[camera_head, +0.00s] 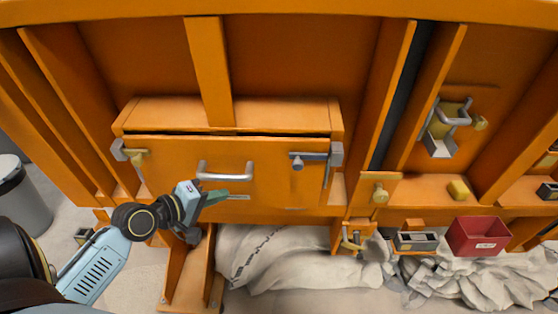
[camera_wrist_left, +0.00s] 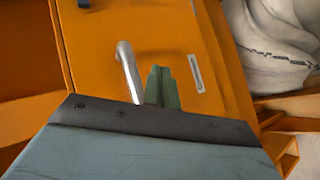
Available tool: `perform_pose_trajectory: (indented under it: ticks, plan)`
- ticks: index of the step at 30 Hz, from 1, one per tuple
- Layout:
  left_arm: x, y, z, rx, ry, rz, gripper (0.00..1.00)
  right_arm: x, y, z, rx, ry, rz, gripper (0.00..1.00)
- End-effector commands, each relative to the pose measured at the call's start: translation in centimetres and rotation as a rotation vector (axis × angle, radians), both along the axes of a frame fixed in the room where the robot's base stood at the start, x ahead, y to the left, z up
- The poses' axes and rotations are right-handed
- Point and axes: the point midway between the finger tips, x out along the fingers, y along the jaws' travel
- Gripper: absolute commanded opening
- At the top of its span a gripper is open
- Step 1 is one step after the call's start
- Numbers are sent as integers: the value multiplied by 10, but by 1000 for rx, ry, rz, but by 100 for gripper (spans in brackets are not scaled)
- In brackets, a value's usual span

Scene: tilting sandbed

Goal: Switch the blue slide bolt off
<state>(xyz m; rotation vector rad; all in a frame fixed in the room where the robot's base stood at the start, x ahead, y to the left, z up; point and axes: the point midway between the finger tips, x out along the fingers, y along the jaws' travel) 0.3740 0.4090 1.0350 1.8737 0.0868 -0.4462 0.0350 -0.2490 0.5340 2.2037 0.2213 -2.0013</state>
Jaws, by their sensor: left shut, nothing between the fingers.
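A slide bolt (camera_head: 308,157) with a blue-grey bar and a round knob sits at the upper right of the orange box front (camera_head: 270,180). Its bar runs toward the grey bracket at the box's right edge. A small dark blue-grey piece at the top edge of the left wrist view is cut off, so I cannot tell what it is. My left gripper (camera_head: 214,197) has green fingers, shut and empty, just below the left end of the silver handle (camera_head: 226,176). The fingers (camera_wrist_left: 161,84) also show beside the handle in the left wrist view. The gripper is well left of the bolt. My right gripper is not in view.
A brass-coloured latch (camera_head: 137,158) sits at the box's upper left. A narrow slot plate (camera_head: 238,197) is below the handle. A red bin (camera_head: 477,236), a grey tray (camera_head: 416,241) and pale sacks (camera_head: 290,255) lie below at the right. Orange ribs frame the box.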

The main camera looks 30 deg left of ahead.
Motion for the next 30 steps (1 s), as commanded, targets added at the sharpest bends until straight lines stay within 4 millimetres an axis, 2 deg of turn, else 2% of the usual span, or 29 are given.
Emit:
perform_pose_trajectory:
  ticks: [1,3,6,9,22,26,30]
  plan:
    - [-1,-9,31,-29,-39,-26,0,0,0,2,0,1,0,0]
    - [-4,-21,61,-67,-75,-59,0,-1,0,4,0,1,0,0]
    - [-8,-34,90,-105,-109,-96,0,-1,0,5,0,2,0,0]
    - [-12,-42,105,-125,-123,-118,0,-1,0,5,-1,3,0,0]
    - [-10,-44,107,-130,-129,-122,0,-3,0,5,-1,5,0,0]
    - [1,-47,106,-131,-130,-121,0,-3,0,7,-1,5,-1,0]
    - [20,-54,102,-133,-132,-122,0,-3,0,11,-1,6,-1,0]
